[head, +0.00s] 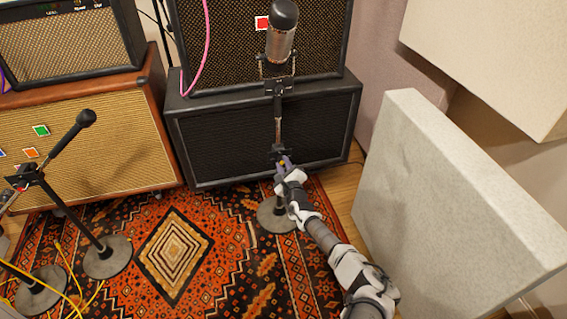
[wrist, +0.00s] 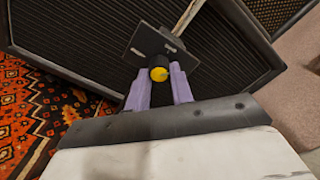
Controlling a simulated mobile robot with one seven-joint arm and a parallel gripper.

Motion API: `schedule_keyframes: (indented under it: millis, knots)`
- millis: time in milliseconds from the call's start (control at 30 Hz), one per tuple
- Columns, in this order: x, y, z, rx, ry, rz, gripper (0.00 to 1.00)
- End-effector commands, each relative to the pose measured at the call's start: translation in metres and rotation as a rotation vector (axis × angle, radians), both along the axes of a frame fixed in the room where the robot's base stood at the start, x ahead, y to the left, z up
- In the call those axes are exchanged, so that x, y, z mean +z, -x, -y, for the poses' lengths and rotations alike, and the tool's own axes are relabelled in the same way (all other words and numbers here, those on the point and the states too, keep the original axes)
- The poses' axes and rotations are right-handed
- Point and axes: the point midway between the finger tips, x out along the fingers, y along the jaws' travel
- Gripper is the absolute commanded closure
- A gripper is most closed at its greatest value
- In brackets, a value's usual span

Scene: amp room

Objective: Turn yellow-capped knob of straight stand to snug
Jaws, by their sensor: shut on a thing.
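The straight stand (head: 277,133) stands upright on the rug with a round grey base and a large microphone (head: 281,42) at its top. Its yellow-capped knob (wrist: 159,74) sits on a dark clamp block (wrist: 153,45) on the pole. My gripper (head: 283,163) reaches the knob from the front at mid-height of the stand. In the wrist view its purple fingers (wrist: 159,82) lie on either side of the knob and are shut on it. The cap's top shows; the finger contact faces are hidden.
Black amplifier cabinets (head: 262,134) stand close behind the stand. A pale panel (head: 455,190) leans at the right of my arm. Another microphone stand (head: 108,257) and yellow cables (head: 75,285) are at the left. The patterned rug (head: 175,255) is clear in the middle.

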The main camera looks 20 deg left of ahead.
Motion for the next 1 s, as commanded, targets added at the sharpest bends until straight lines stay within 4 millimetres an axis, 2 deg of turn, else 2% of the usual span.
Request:
schedule_keyframes:
  millis: [600, 1000]
  knots:
    - [0.0041, -0.0003, 0.0009, 0.0, 0.455, 0.306, 1.0]
    - [0.003, -0.0003, 0.001, 0.0, 0.604, 0.407, 1.0]
